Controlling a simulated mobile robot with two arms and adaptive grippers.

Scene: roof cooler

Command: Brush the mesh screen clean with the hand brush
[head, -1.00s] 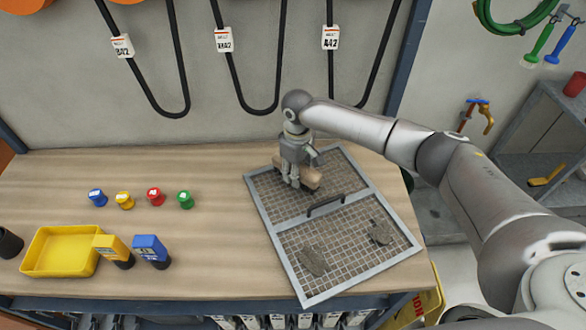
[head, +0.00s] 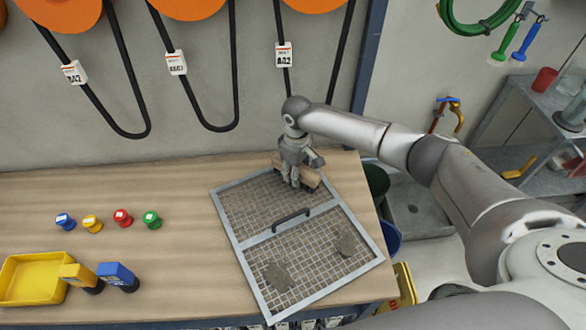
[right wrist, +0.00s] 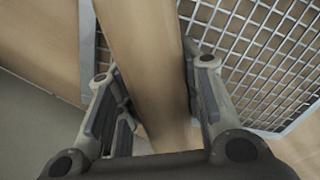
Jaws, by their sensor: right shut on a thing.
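The mesh screen (head: 222,210) lies flat on the wooden workbench, a grey-framed wire grid with a crossbar and a dark handle (head: 291,219). Two grey dirt patches sit on its near half, one at the left (head: 277,277) and one at the right (head: 345,245). My right gripper (head: 293,183) is shut on the hand brush (head: 311,178) at the far right edge of the screen. In the right wrist view the brush's tan wooden body (right wrist: 150,65) runs between the fingers, with mesh to the right. The bristles are hidden. My left gripper is out of view.
Belts hang on the wall behind. A green bin and a blue bin stand beyond the right edge.

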